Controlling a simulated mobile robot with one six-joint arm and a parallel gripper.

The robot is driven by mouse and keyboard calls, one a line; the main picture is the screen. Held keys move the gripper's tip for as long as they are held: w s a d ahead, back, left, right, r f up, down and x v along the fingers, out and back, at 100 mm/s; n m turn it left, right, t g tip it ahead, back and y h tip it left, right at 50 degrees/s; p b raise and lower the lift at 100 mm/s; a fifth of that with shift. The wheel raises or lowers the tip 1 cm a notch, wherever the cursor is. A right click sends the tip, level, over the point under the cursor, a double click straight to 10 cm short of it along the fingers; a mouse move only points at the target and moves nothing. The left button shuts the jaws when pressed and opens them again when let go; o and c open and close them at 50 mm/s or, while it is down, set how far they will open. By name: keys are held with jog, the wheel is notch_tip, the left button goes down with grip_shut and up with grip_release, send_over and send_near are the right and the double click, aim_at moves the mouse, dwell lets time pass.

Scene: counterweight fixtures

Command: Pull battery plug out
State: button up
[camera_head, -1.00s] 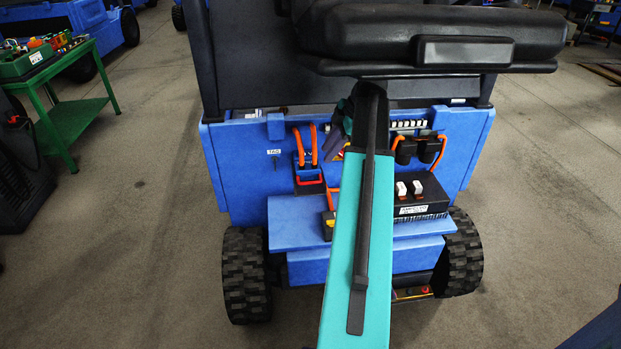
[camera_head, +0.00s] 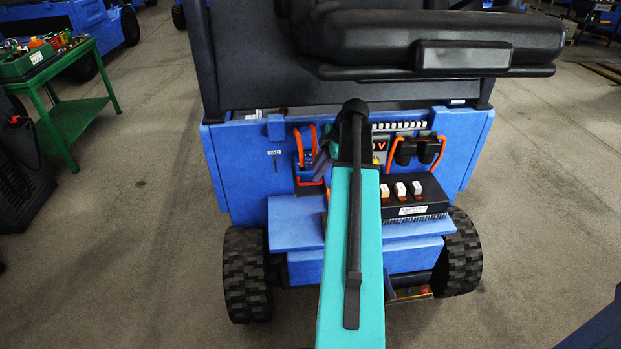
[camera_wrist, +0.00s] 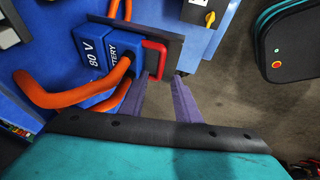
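The battery plug (camera_wrist: 97,50) is a blue block marked "80 V" and "BATTERY", with thick orange cables and a red handle (camera_wrist: 155,58) on its right side. It sits at a dark plate on the blue vehicle. In the head view the plug (camera_head: 308,160) shows left of my arm, partly hidden by it. In the wrist view my gripper (camera_wrist: 164,80) has two purple fingers, spread apart. The left fingertip is close to the lower end of the red handle; the right one is off to the right. Nothing shows between them. I cannot tell whether a finger touches the handle.
The vehicle's blue rear panel (camera_head: 240,165) surrounds the plug. A black box with white switches (camera_head: 412,205) sits on the right, on the blue ledge (camera_head: 290,232). A black seat (camera_head: 430,35) overhangs above. A yellow rotary switch (camera_wrist: 210,18) is near the plug. A green table (camera_head: 75,120) stands left.

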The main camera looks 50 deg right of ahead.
aim_at(308, 183)
jog(key=shift+p+x, duration=0.3)
jog(key=shift+x, duration=2.2)
grip_shut()
